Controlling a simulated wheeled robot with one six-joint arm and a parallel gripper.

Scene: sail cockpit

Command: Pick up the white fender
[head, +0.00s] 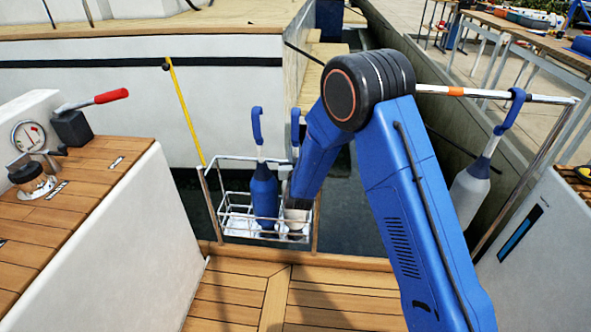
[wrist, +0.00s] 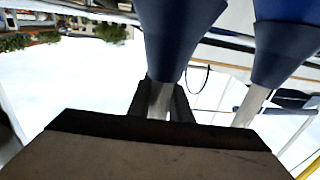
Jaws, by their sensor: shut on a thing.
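The white fender (head: 296,216) stands in the wire basket, partly hidden behind my arm; its pale lower body shows, and a blue loop rises above. A blue fender (head: 264,193) with a pale neck and blue loop stands upright just left of it. My gripper (head: 289,186) is down at the white fender, largely hidden by my arm in the head view. In the wrist view my gripper (wrist: 160,103) is shut on the pale neck of the fender, below its dark blue tapered part. A second blue tapered end with a pale neck (wrist: 250,105) is beside it, apart from the jaws.
The wire basket (head: 228,217) hangs at the deck edge above dark water. Another pale fender (head: 468,197) hangs from the rail at the right. A winch (head: 30,177) and a red-handled lever (head: 111,96) sit on the left coaming. The wooden deck (head: 225,293) in front is clear.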

